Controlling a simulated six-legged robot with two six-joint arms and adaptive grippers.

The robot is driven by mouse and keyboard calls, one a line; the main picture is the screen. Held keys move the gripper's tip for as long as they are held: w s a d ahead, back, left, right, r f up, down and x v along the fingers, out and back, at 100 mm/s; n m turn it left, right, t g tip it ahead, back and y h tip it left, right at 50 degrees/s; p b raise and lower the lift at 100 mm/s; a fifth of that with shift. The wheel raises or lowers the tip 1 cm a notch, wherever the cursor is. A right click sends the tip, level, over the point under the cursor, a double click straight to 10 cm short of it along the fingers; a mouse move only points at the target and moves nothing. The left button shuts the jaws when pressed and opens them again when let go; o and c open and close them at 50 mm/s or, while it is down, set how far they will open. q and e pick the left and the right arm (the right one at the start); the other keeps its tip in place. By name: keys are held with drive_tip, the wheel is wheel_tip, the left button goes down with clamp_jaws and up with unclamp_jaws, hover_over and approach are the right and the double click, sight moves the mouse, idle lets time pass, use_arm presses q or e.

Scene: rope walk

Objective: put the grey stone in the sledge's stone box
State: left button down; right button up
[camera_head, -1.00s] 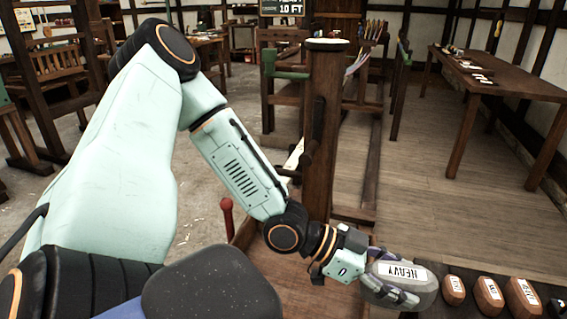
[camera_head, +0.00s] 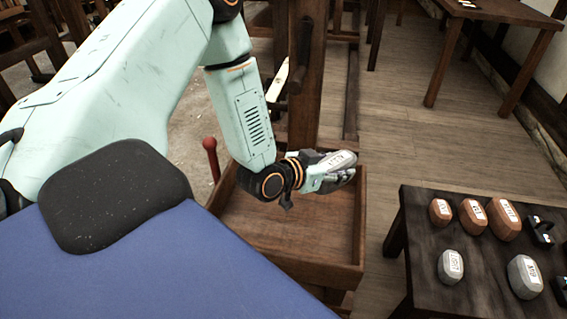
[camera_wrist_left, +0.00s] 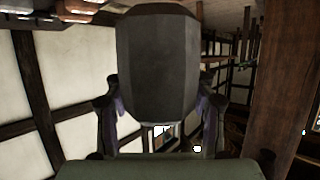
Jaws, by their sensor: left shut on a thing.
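The grey stone (camera_head: 338,160), with a white label, is held in my left gripper (camera_head: 330,178). In the left wrist view the stone (camera_wrist_left: 158,62) appears as a dark faceted block between the two fingers (camera_wrist_left: 158,108). The stone box (camera_head: 290,280) is a shallow, open wooden tray at the sledge's upright post (camera_head: 306,90). The stone and gripper appear over the box's far right part, above its floor; the exact height is hard to judge. The box floor in view is bare. My right gripper is not in view.
A dark table (camera_head: 415,240) at the right holds brown stones (camera_head: 473,215), two other grey stones (camera_head: 524,277) and small black items (camera_head: 540,231). A red-knobbed lever (camera_head: 210,158) stands at the box's left. Wooden floor lies open behind the table.

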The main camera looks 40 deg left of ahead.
use_arm(q)
drive_tip(key=w+a+f+n+y+b, duration=0.2)
drive_tip(key=w+a+f+n+y, duration=0.25)
drive_tip(key=a+n+y, duration=0.3)
drive_tip(key=s+f+n+g+y+b, duration=0.1)
drive_tip(key=f+y+b, duration=0.1)
drive_tip(key=f, duration=0.2)
drive_tip(key=s+a+f+n+g+y+b, duration=0.1)
drive_tip(key=f+n+g+y+b, duration=0.1)
drive_tip(key=f, duration=0.2)
drive_tip(key=s+a+f+n+g+y+b, duration=0.1)
drive_tip(key=f+n+y+b, duration=0.1)
drive_tip(key=f, duration=0.2)
drive_tip(key=shift+a+f+g, duration=0.2)
drive_tip(key=shift+f+g, duration=0.05)
drive_tip(key=shift+g, duration=0.05)
drive_tip(key=shift+r, duration=0.15)
drive_tip(key=c, duration=0.9)
unclamp_jaws()
drive_tip(key=shift+f, duration=0.25)
drive_tip(key=shift+c, duration=0.2)
drive_tip(key=o, duration=0.5)
drive_tip(key=shift+r, duration=0.1)
